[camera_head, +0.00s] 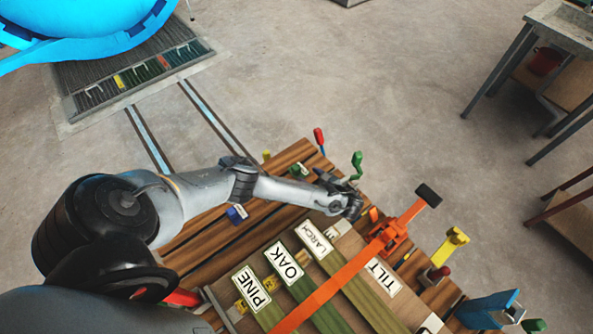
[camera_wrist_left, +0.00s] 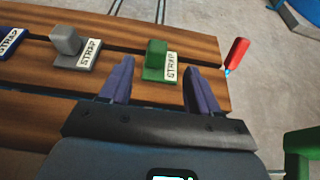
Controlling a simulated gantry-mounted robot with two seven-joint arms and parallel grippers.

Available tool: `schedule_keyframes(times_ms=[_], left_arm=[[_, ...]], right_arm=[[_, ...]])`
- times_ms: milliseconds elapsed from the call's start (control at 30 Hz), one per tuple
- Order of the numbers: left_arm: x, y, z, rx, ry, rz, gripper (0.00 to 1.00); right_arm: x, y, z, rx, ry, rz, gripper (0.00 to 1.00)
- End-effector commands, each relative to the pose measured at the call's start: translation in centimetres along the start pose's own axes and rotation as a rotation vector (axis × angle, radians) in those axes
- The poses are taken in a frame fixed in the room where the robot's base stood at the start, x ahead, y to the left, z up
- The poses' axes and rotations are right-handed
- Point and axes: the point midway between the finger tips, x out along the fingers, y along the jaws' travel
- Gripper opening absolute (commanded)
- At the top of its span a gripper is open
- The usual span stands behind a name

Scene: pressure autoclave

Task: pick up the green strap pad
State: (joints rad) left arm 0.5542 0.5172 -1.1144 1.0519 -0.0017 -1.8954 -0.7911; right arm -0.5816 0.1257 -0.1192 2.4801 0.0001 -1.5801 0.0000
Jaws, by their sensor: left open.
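The green strap pad (camera_wrist_left: 157,58) is a small green block on a base with a white "STRAP" label, lying on the wooden planks in the left wrist view. In the head view the green strap pad (camera_head: 297,171) shows small, near the planks' far edge, just beyond my arm. My left gripper (camera_wrist_left: 160,82) is open, its two dark fingers apart. The pad lies ahead of the gap between the fingertips, not gripped. In the head view the left gripper (camera_head: 323,177) is seen from above, close to the pad. My right gripper is in neither view.
A grey strap pad (camera_wrist_left: 66,42) and a blue one (camera_wrist_left: 10,40) lie left of it. A red handle (camera_wrist_left: 237,54) stands to its right, and a green handle (camera_head: 356,164) rises near the gripper. Labelled boards under an orange strap (camera_head: 335,285) lie nearer.

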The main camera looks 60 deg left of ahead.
Motion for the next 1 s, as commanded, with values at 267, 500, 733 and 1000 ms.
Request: schedule_keyframes(times_ms=[267, 500, 733, 1000], left_arm=[[2.4, 0.1, 0.0, -0.001, 0.0, 0.001, 0.62], [4.7, 0.4, 0.1, -0.001, -0.002, 0.002, 0.62], [7.2, 0.4, 0.1, -0.001, 0.0, 0.001, 0.62], [7.4, 0.4, 0.2, 0.0, 0.0, 0.0, 0.6]], right_arm=[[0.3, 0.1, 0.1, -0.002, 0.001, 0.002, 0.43], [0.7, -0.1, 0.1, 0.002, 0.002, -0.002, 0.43], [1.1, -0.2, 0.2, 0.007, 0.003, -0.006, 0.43], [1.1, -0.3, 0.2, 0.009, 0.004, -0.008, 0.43]])
